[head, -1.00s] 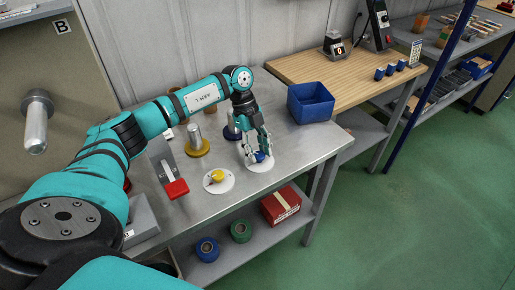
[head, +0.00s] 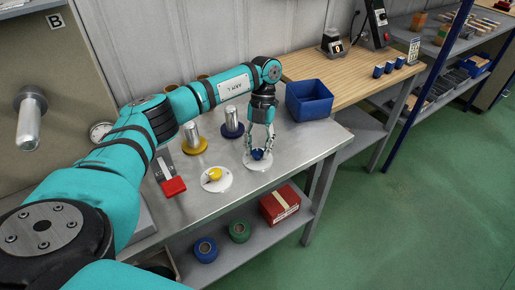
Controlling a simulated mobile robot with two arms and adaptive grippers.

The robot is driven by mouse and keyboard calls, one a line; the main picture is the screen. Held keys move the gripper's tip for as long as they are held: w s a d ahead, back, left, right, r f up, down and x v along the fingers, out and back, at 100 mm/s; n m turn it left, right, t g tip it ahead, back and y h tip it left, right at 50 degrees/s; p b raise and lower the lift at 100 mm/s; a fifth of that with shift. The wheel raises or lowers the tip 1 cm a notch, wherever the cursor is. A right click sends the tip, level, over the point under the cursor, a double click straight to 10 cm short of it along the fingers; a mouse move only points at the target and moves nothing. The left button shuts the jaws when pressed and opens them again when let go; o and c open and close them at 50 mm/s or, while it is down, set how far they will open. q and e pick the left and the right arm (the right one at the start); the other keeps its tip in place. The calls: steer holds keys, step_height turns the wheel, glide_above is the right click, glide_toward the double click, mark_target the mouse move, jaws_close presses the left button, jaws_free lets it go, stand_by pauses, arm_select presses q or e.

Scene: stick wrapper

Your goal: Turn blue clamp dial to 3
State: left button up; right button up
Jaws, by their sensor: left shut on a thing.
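The blue clamp dial (head: 257,154) sits on a round white plate (head: 257,166) on the metal table. My left gripper (head: 258,151) reaches down from above, with its fingers around the blue knob and shut on it. The fingers cover part of the knob, and the dial's markings are too small to read. A yellow dial (head: 214,174) on its own white plate stands to the left, apart from the gripper. My right gripper is not in view.
A blue bin (head: 309,100) stands behind and right of the dial. Metal posts with a yellow base (head: 194,146) and a blue base (head: 232,130) stand behind left. A red block (head: 173,187) lies left. A red box (head: 280,205) and tape rolls are on the lower shelf.

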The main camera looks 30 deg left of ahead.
arm_select(q)
steer(key=m, duration=0.2)
steer(key=m+y, duration=0.1)
steer(key=m, duration=0.1)
steer(key=m+y+b, duration=0.1)
steer(key=m, duration=0.1)
steer(key=shift+d, duration=0.25)
steer(key=m+y, duration=0.2)
steer(key=m, duration=0.2)
steer(key=shift+d+m+b, duration=0.1)
steer(key=shift+m+b, duration=0.2)
steer(key=shift+m+t+y, duration=0.3)
steer(key=shift+m+t, duration=0.2)
steer(key=shift+m, duration=0.6)
steer(key=o, duration=1.1)
steer(key=shift+o, duration=0.2)
steer(key=v, duration=1.2)
steer(key=shift+d, duration=0.15)
